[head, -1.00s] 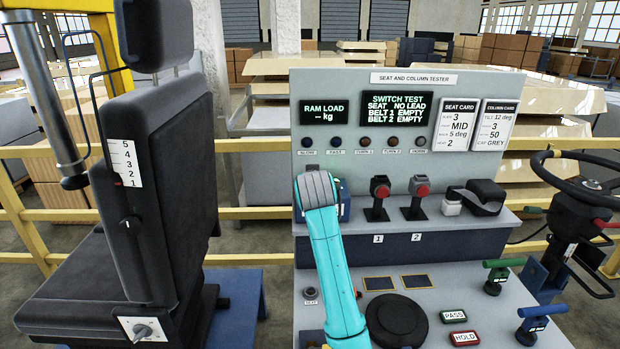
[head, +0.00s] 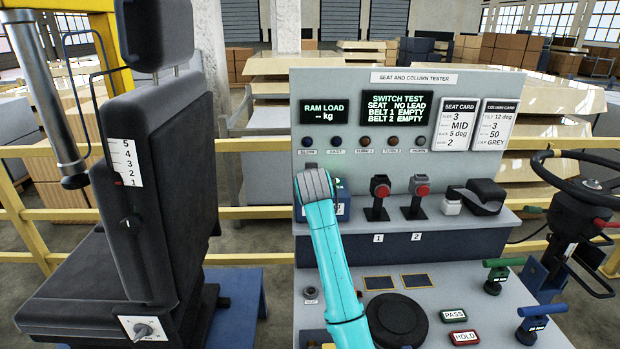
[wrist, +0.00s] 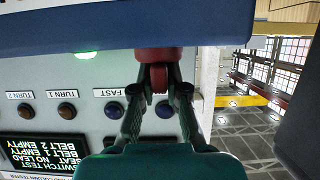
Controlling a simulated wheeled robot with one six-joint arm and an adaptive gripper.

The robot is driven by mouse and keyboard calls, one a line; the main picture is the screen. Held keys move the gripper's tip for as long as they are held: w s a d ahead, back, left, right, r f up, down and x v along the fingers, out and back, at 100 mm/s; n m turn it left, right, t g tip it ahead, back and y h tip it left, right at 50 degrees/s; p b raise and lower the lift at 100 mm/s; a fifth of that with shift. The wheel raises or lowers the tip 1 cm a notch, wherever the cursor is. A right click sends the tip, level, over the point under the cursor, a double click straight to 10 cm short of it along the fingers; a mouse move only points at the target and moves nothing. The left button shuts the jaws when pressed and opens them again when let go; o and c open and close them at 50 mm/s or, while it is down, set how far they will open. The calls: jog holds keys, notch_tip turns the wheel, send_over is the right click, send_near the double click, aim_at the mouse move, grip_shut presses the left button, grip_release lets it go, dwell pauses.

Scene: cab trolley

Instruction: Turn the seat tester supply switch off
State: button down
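The seat and column tester (head: 466,95) stands ahead. A blue box (head: 342,210) on its ledge is mostly hidden behind my arm in the head view. In the wrist view, which is upside down, the box (wrist: 100,22) fills the top. A red rotary switch (wrist: 158,56) with a red handle projects from it, and a green light (wrist: 88,54) glows beside it. My gripper (wrist: 159,82) has its two fingers drawn in on either side of the handle and appears closed on it. The head view hides the fingers and switch; no switch lettering is readable.
Two red-topped buckles (head: 380,187) (head: 420,186) stand right of the box. A black seat (head: 150,200) is at the left and a steering column (head: 575,215) at the right. The tester's screen (head: 396,109) reads "SWITCH TEST". A round black pad (head: 398,318) lies on the desk.

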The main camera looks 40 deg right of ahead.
dwell(0.3)
jog(key=n+t+y, duration=0.1)
jog(key=n+y, duration=0.1)
jog(key=n+t+y, duration=0.1)
jog(key=n+y, duration=0.1)
jog(key=y, duration=0.1)
jog(key=shift+d+n, duration=0.15)
jog(key=shift+n, duration=0.25)
jog(key=n+y, duration=0.5)
jog(key=y, duration=0.1)
jog(key=shift+n+g+y, duration=0.3)
jog(key=shift+n+y, duration=0.1)
jog(key=c, duration=1.2)
grip_release()
jog(key=shift+s, duration=0.1)
jog(key=v, duration=1.1)
jog(key=shift+s+r, duration=0.1)
jog(key=shift+s, duration=0.35)
